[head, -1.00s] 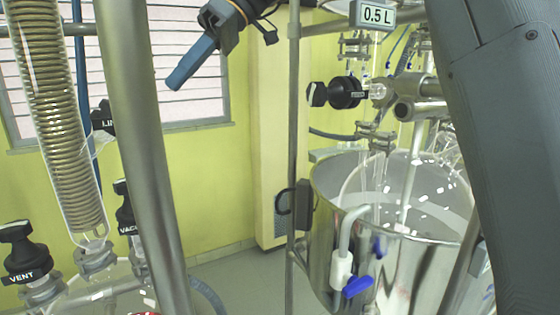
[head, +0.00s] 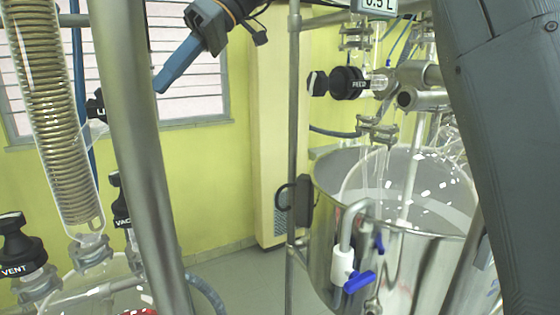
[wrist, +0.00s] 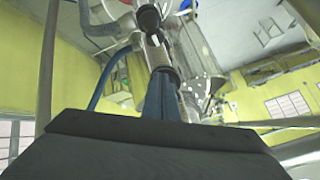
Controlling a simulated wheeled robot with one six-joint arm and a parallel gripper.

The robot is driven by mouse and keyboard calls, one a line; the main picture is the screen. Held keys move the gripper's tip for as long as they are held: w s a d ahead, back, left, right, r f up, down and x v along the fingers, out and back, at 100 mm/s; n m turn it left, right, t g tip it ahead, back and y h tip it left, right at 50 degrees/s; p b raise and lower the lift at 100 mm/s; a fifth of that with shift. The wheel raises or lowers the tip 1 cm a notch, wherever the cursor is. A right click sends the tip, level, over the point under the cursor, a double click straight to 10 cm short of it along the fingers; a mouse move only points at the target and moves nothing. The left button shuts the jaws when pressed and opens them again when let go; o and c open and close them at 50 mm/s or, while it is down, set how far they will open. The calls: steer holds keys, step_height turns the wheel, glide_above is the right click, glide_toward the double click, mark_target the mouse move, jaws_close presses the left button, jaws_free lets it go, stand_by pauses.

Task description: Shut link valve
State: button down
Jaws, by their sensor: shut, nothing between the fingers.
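In the wrist view the shut blue fingers (wrist: 161,98) point at dark and clear fittings beyond, which I cannot identify.
The thick grey pole (head: 135,150) stands between my gripper and the link valve in the picture. A glass coil condenser (head: 55,120), a VENT valve (head: 18,245) and a VACUUM valve (head: 120,200) are at left. A FEED valve (head: 350,83) and steel vessel (head: 325,220) are at right.

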steer(key=shift+s+d+r+b, duration=0.15)
steer(key=shift+s+r+b, duration=0.05)
steer(key=shift+s+b, duration=0.3)
steer(key=shift+s+r, duration=0.1)
steer(key=shift+s, duration=0.3)
steer(key=shift+s, duration=0.1)
steer(key=shift+s+r, duration=0.1)
steer(key=shift+s, duration=0.1)
steer(key=shift+s+r, duration=0.2)
steer(key=shift+s, duration=0.05)
steer(key=shift+r, duration=0.1)
steer(key=shift+s+d+b, duration=0.1)
steer(key=shift+s+b, duration=0.05)
steer(key=shift+b, duration=0.3)
